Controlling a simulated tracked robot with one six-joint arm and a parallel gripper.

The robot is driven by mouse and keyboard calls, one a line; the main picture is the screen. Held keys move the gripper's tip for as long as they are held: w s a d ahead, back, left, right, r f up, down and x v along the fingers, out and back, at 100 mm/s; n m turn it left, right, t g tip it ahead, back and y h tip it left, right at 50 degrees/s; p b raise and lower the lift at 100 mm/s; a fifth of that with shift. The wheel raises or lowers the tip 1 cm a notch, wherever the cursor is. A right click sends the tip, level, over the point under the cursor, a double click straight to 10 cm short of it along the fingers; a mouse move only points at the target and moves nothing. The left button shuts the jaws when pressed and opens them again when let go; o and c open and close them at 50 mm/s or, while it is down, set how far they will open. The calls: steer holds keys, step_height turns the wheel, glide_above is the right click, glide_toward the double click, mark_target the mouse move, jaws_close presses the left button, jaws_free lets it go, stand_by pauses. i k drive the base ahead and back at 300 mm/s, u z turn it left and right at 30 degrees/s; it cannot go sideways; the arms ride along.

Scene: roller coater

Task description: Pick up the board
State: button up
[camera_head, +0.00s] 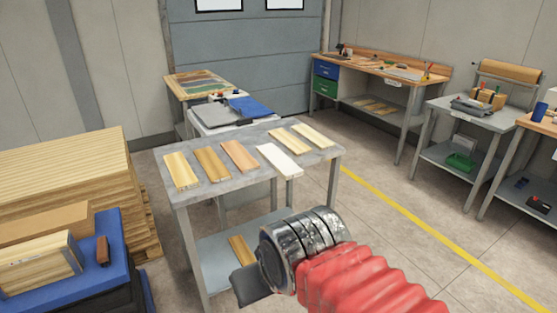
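Several thin boards lie side by side on a grey table (222,184) in the middle. They are a pale yellow board (181,170), a tan board (212,162), a reddish-brown board (240,156), a white board (278,161) and two light wood boards (291,139) at the back right. Another board (240,249) lies on the table's lower shelf, partly hidden by my arm. Which board is meant cannot be told. My gripper (247,286) is in front of the table, low in the picture. Its fingers are mostly hidden, and no board shows in it.
A wood stack (70,180) and a blue-topped stand (100,273) with blocks are at the left. A machine with a blue cover (250,107) stands behind the table. Workbenches (385,70) line the right. Open floor with a yellow line (400,213) lies right of the table.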

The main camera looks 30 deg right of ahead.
mark_target(287, 168)
steer(key=i, duration=0.95)
